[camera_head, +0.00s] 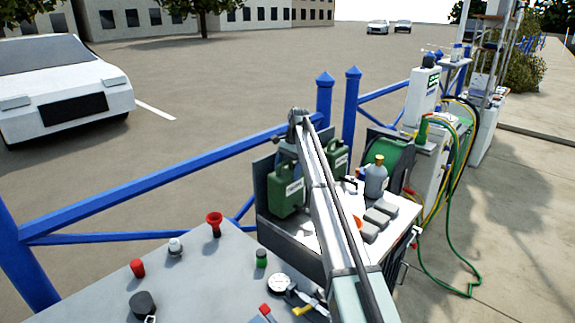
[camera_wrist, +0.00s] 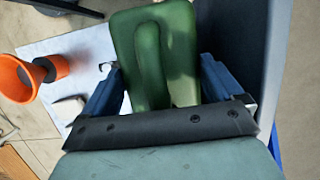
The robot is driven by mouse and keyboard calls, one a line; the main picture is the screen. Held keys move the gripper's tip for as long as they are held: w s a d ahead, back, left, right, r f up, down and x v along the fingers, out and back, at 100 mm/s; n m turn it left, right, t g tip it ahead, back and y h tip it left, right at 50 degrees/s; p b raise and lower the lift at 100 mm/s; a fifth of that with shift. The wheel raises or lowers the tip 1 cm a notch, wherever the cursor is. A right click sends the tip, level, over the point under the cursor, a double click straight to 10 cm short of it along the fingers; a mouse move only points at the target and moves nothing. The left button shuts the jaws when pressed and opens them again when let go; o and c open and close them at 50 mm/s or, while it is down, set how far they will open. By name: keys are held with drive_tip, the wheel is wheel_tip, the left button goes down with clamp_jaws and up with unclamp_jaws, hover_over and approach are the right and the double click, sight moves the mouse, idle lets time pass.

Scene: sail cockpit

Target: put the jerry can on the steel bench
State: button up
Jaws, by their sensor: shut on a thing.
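In the wrist view, my gripper (camera_wrist: 159,68) is shut on a green jerry can (camera_wrist: 180,35), with a blue finger on each side of it. In the head view, two green jerry cans show behind my arm, a left one (camera_head: 284,190) and a right one (camera_head: 338,158). Both have a pale label and appear upright at the back of a white-topped cart (camera_head: 300,228). My gripper is hidden in the head view, and I cannot tell which can it holds. A grey bench top (camera_head: 205,285), probably the steel bench, fills the lower left.
The bench top carries a red funnel (camera_head: 214,222), a red cap (camera_head: 138,268), a dark cylinder (camera_head: 142,304) and a gauge (camera_head: 279,283). An upright grey panel (camera_wrist: 250,60) stands close right of the held can; an orange object (camera_wrist: 18,78) lies left. A blue railing (camera_head: 150,189) runs behind.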

drive_tip(key=shift+f, duration=0.8)
drive_tip(key=o, duration=1.7)
drive_tip(key=shift+v, duration=3.85)
